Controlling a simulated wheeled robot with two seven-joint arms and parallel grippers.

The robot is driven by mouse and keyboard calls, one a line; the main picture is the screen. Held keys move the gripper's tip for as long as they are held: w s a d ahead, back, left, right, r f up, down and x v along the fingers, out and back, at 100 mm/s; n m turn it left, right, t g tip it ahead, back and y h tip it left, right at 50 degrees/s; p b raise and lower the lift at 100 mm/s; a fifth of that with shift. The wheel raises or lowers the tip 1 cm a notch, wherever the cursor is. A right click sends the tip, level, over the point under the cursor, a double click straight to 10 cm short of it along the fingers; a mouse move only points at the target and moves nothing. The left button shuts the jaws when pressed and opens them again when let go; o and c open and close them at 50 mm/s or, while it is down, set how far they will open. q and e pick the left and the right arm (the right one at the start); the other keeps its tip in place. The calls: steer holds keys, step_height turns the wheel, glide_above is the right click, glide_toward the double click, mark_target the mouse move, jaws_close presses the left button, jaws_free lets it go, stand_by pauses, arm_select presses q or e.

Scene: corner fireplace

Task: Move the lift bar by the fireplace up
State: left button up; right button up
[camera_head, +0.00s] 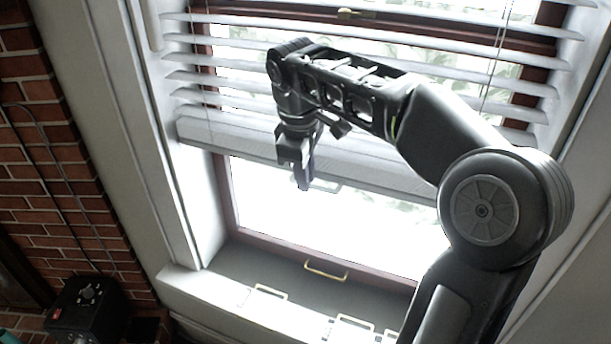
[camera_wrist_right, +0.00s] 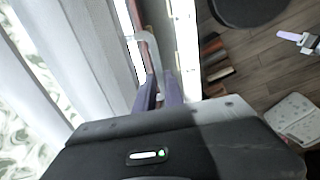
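The lift bar (camera_head: 372,172) is the thick white rail at the bottom of the slatted window blind. It hangs tilted across the window, with bare glass below it. A pale handle (camera_head: 327,186) sticks out from its lower edge. My right gripper (camera_head: 304,182) is at this handle, fingers pointing down. In the right wrist view, the two fingers (camera_wrist_right: 159,90) are close together, with the pale handle (camera_wrist_right: 151,45) running between their tips; they look shut on it. The exact contact is partly hidden. My left gripper is not in view.
A brick wall (camera_head: 50,180) stands at the left, with a black box (camera_head: 88,308) at its foot. The sill (camera_head: 240,300) carries several handle-shaped pieces. A brass handle (camera_head: 326,271) is on the lower window frame. The wrist view shows wooden floor (camera_wrist_right: 250,75).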

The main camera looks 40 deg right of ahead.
steer(key=o, duration=0.3)
steer(key=shift+o, duration=0.2)
steer(key=shift+f, duration=0.1)
